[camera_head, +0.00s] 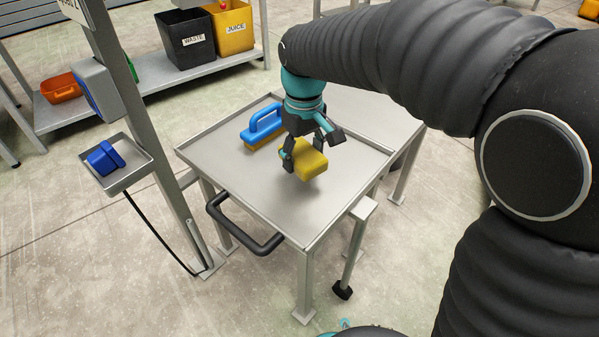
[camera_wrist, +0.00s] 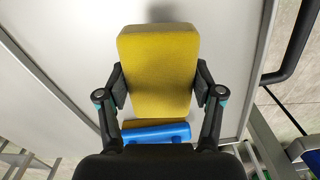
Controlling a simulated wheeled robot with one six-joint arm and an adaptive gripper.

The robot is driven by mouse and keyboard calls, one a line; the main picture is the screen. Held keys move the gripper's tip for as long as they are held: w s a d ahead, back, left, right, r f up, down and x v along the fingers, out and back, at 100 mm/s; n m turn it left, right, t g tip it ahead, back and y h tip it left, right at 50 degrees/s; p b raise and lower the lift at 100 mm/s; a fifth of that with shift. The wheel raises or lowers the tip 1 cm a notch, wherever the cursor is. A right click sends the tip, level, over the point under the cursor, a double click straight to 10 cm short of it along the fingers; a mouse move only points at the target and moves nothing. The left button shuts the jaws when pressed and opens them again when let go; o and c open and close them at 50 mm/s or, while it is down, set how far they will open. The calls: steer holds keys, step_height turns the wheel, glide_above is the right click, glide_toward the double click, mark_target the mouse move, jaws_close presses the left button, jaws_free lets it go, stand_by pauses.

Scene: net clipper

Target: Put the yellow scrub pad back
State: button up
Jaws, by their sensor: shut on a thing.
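The yellow scrub pad (camera_head: 311,161) is a thick yellow block, held in my gripper (camera_head: 301,158) above the metal table. In the wrist view the yellow scrub pad (camera_wrist: 158,70) fills the middle, with one finger of my gripper (camera_wrist: 159,90) pressed on each side. A shadow on the tabletop shows below the pad in the head view, and the pad looks tilted there. A blue-handled brush (camera_head: 262,127) with yellow-brown bristles lies on the table behind my gripper. In the wrist view this brush (camera_wrist: 157,134) shows partly behind the pad.
The steel table (camera_head: 222,160) has a raised rim and a black handle (camera_head: 247,232) at its front left. A post with a small tray (camera_head: 118,180) holding a blue object (camera_head: 105,158) stands at left. WASTE (camera_head: 187,42) and JUICE (camera_head: 233,30) bins and an orange tub (camera_head: 62,88) sit on a back shelf.

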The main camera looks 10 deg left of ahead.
steer(key=shift+s+a+f, duration=0.3)
steer(key=shift+f+b, duration=0.45)
steer(key=shift+f, duration=1.45)
steer(key=shift+f, duration=0.1)
steer(key=o, duration=1.1)
